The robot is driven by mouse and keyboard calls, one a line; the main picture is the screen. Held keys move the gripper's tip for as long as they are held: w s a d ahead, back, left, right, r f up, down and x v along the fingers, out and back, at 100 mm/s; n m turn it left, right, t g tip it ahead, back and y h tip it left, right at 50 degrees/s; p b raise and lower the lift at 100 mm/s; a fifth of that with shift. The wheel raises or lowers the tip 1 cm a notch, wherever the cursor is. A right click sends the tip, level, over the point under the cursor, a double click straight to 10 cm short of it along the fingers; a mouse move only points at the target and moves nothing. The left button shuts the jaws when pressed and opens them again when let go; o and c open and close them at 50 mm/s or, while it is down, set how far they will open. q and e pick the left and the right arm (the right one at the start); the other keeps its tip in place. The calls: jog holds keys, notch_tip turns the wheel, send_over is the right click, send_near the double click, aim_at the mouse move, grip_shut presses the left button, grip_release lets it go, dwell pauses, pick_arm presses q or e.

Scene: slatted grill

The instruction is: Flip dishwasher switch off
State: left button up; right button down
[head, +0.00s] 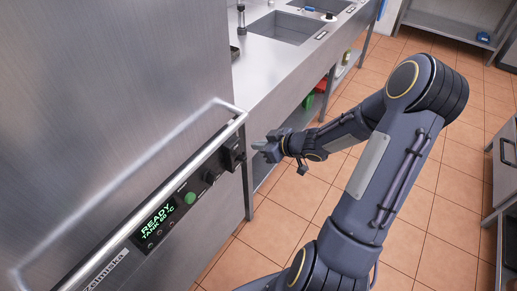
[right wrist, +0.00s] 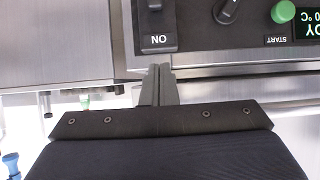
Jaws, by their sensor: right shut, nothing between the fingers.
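The dishwasher's control panel (head: 165,208) runs along the left side of the head view. Its black switch (head: 232,157) is at the right end of the panel. In the right wrist view, which shows the panel upside down, the switch (right wrist: 155,22) is at the top, with a grey lever and an ON label. My right gripper (head: 267,150) is just to the right of the switch in the head view. In the right wrist view the gripper (right wrist: 158,72) is shut and empty, its tips close to the ON label; I cannot tell whether they touch. My left gripper is not in view.
A metal handle bar (head: 150,195) runs in front of the panel. A black knob (right wrist: 227,11) and a green start button (right wrist: 283,12) sit beside the switch. A lit display (head: 157,221) reads READY. A sink counter (head: 258,62) stands behind. The tiled floor (head: 290,205) is clear.

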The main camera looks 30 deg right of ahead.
jog(key=b, duration=0.2)
send_over(238, 157)
jog(key=s+d, duration=0.1)
jog(key=s, duration=0.1)
notch_tip(238, 157, down, 4)
jog(key=shift+s+d+f, duration=0.1)
jog(key=shift+d+f, duration=0.05)
jog(key=shift+f, duration=0.05)
jog(key=shift+s+d+f, duration=0.1)
jog(key=shift+s+f, duration=0.05)
jog(key=shift+f, duration=0.45)
jog(key=shift+s+d+f, duration=0.1)
jog(key=shift+f, duration=0.45)
jog(key=shift+s+f, duration=0.25)
jog(key=shift+f, duration=0.4)
jog(key=shift+b, duration=0.35)
